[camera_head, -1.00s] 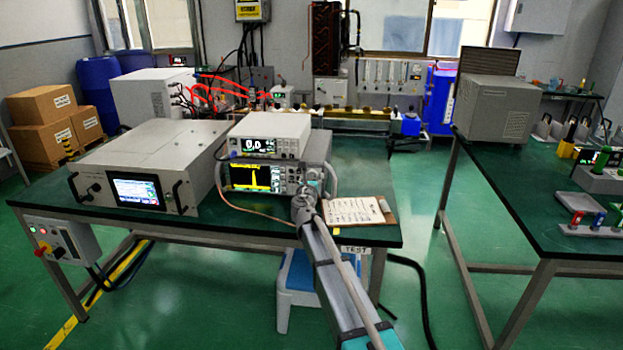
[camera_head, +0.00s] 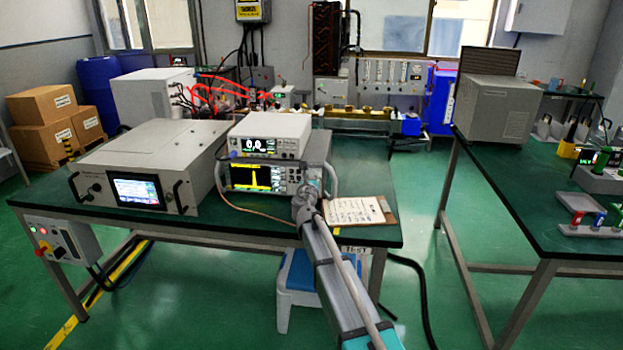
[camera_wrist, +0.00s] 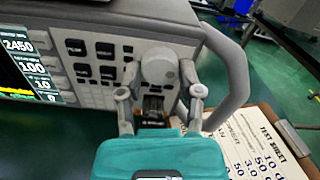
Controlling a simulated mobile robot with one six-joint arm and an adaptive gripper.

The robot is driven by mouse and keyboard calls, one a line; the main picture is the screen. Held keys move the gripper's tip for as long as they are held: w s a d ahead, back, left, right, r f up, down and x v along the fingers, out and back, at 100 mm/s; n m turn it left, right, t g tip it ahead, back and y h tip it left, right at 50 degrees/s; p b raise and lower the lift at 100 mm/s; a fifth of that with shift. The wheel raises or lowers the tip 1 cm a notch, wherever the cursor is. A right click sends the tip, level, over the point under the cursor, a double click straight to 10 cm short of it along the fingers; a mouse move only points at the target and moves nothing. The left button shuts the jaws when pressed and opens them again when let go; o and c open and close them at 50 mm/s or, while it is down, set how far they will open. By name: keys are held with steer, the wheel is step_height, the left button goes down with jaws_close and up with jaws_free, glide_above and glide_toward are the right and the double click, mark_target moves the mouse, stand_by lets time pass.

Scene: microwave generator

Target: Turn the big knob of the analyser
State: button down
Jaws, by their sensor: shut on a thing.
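The analyser (camera_head: 262,177) stands on the green table under a smaller white instrument, its screen showing a yellow peak on black. In the wrist view its panel (camera_wrist: 85,68) shows dark buttons, part of the screen and a side handle. The big grey knob (camera_wrist: 158,63) is on the right part of the panel. My gripper (camera_wrist: 160,73) has one finger on each side of the knob and is shut on it. In the head view my gripper (camera_head: 306,193) is at the analyser's right front, and the arm hides the knob there.
A clipboard with a test sheet (camera_head: 352,211) lies just right of the analyser, close to my gripper. The analyser's right handle (camera_wrist: 232,75) curves close beside my right finger. A large grey unit with a screen (camera_head: 145,165) stands at the left. The white instrument (camera_head: 270,135) sits on top.

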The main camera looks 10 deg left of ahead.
steer(key=shift+m, duration=0.5)
steer(key=m, duration=0.2)
steer(key=shift+m, duration=0.4)
steer(key=m, duration=0.4)
steer(key=shift+c, duration=1.3)
jaws_free()
steer(key=shift+s, duration=0.15)
steer(key=s, duration=1.1)
steer(key=shift+s+a, duration=0.25)
steer(key=shift+s, duration=0.05)
